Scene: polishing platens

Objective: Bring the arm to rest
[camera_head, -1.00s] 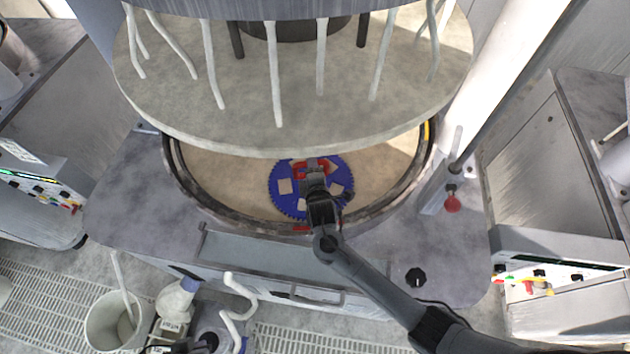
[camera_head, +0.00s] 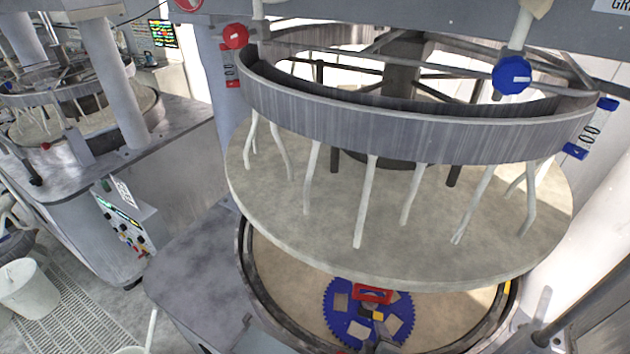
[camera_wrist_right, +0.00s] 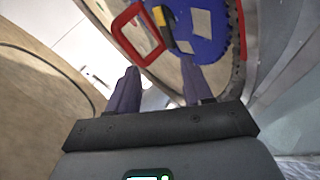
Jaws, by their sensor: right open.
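My right gripper (camera_wrist_right: 158,78) is open in the right wrist view, its two dark fingers apart with nothing visibly held between them. Beyond the fingertips are a red loop-shaped piece (camera_wrist_right: 152,54) and a black and yellow part (camera_wrist_right: 166,30). They appear over a blue toothed disc (camera_wrist_right: 207,45). In the head view the blue disc (camera_head: 341,327) lies on the lower platen, with the red piece (camera_head: 372,295) at its far side. Dark parts of my right gripper show at the bottom edge there, beside the disc. My left gripper is not in view.
The round upper platen (camera_head: 300,240) hangs over the lower platen (camera_head: 290,300), with pale hoses and a metal ring (camera_head: 400,130) above it. A similar machine stands at the left. A white bucket (camera_head: 25,288) stands on the floor grating at lower left.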

